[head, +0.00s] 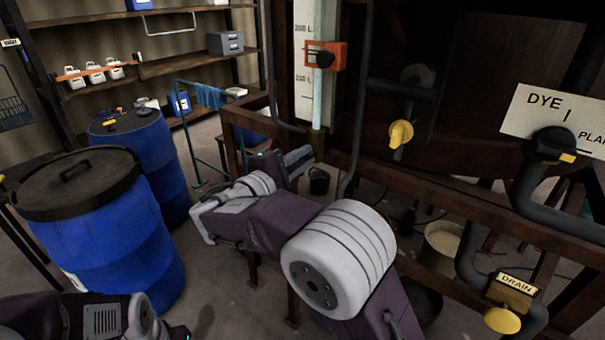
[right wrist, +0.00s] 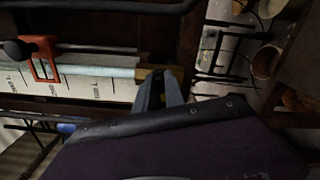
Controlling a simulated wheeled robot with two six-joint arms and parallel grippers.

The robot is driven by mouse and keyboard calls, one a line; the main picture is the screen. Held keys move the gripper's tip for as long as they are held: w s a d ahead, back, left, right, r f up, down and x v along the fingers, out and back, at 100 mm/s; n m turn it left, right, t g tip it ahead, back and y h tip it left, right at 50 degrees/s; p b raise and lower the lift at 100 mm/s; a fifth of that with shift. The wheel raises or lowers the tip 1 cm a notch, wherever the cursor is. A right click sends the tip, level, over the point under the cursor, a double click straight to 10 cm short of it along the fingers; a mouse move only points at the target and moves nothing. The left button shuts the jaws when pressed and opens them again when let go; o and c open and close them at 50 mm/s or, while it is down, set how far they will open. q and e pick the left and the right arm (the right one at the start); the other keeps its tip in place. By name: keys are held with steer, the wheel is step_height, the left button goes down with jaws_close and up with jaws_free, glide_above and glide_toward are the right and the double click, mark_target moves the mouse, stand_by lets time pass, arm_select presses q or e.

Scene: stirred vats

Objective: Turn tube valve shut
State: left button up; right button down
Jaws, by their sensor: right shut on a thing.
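The level tube (head: 319,100) is a pale blue upright tube beside a white scale board. At its foot is a brass-coloured valve (head: 317,138), which also shows in the right wrist view (right wrist: 176,78). My right gripper (head: 303,157) is at the foot of the tube, its jaws shut on the tube valve. The fingers (right wrist: 160,84) reach the brass fitting in the right wrist view. The part between the fingers is hidden, so I cannot tell the handle's angle. My left arm shows at the lower left of the head view, but its gripper does not.
An orange clamp with a black knob (head: 325,56) sits on the tube. A yellow-handled valve (head: 401,133), the dye valve (head: 555,145) and the drain valve (head: 503,319) are to the right. A rusty rail (head: 470,196) crosses below. Blue drums (head: 110,235) stand left.

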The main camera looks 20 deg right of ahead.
steer(key=m+b, duration=0.1)
steer(key=b, duration=0.1)
steer(key=m+b, duration=0.2)
steer(key=shift+f+m+b, duration=0.3)
steer(key=shift+b, duration=0.05)
steer(key=shift+r, duration=0.1)
steer(key=c, duration=1.4)
jaws_free()
steer(key=shift+c, duration=0.2)
steer(key=v, duration=0.9)
